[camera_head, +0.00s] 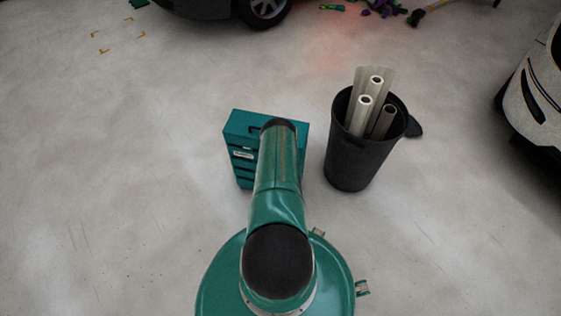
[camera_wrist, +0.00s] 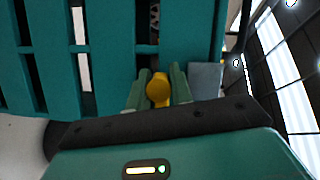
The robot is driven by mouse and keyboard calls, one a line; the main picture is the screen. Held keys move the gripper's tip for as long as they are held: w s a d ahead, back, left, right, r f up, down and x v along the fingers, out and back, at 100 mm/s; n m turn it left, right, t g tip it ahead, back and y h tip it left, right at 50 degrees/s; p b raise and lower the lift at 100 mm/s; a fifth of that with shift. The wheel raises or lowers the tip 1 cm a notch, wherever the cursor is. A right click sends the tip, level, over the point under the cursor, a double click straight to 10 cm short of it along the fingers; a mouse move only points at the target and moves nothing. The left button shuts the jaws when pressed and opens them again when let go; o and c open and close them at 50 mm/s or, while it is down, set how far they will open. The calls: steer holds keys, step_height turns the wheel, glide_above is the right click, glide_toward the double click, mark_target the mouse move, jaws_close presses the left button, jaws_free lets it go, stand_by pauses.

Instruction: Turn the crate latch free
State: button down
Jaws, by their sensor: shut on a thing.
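The teal crate (camera_head: 240,128) stands on the floor ahead of me, its right part hidden behind my arm in the head view. In the wrist view its slatted teal side (camera_wrist: 107,60) fills the upper left. The yellow latch (camera_wrist: 158,88) sits low on the crate side, near the picture's middle. My gripper (camera_wrist: 158,92) has its two green fingers on either side of the latch and is shut on it. My gripper is hidden behind my arm in the head view.
A black bin (camera_head: 352,160) with several white rolls (camera_head: 364,108) stands close to the right of the crate. A dark car (camera_head: 225,8) is at the back and a light car (camera_head: 540,100) at the right. Floor left of the crate is clear.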

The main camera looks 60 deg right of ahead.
steer(key=shift+m, duration=0.3)
steer(key=c, duration=1.3)
jaws_free()
steer(key=shift+o, duration=0.2)
